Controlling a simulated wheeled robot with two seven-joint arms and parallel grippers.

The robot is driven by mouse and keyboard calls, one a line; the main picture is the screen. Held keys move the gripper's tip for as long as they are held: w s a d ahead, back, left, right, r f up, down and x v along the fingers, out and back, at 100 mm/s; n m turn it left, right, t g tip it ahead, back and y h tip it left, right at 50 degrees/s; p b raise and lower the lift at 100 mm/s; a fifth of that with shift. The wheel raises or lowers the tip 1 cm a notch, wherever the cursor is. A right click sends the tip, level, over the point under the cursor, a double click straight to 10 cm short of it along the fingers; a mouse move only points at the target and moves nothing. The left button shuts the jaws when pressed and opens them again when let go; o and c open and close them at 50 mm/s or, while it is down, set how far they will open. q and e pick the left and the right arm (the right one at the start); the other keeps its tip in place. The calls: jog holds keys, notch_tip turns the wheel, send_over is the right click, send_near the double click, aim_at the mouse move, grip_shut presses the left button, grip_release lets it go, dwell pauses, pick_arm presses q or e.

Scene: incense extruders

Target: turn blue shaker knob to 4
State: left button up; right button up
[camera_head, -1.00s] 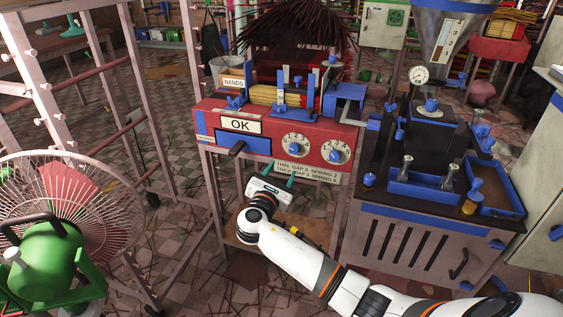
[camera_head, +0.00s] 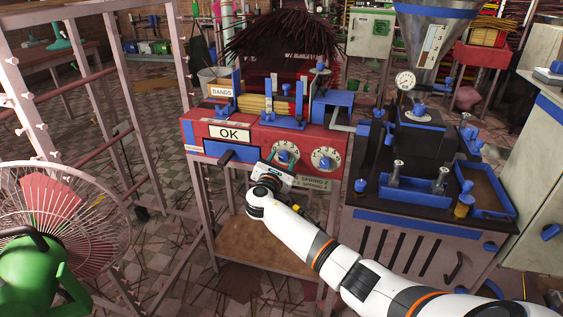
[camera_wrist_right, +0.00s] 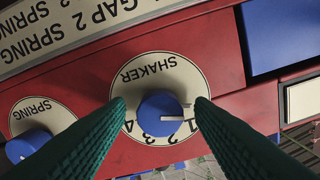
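The blue shaker knob (camera_wrist_right: 158,114) sits on a round white dial labelled SHAKER, upside down in the right wrist view. Its white pointer line points to the right there; small digits run along the dial's lower right edge. In the head view the shaker dial (camera_head: 285,151) is the left of two on the red machine front. My right gripper (camera_head: 277,174) is just below and in front of it. In the right wrist view its green fingers (camera_wrist_right: 160,104) are open, one on each side of the knob, with visible gaps. My left gripper is not in view.
The spring knob (camera_wrist_right: 28,145) is beside the shaker dial, on the right in the head view. A black handle (camera_head: 232,155) sticks out left of the dials, under the OK sign (camera_head: 230,133). A label plate (camera_head: 314,183) hangs below. A fan (camera_head: 60,215) stands at left.

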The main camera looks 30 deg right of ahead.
jog(key=c, duration=0.8)
jog(key=shift+c, duration=0.2)
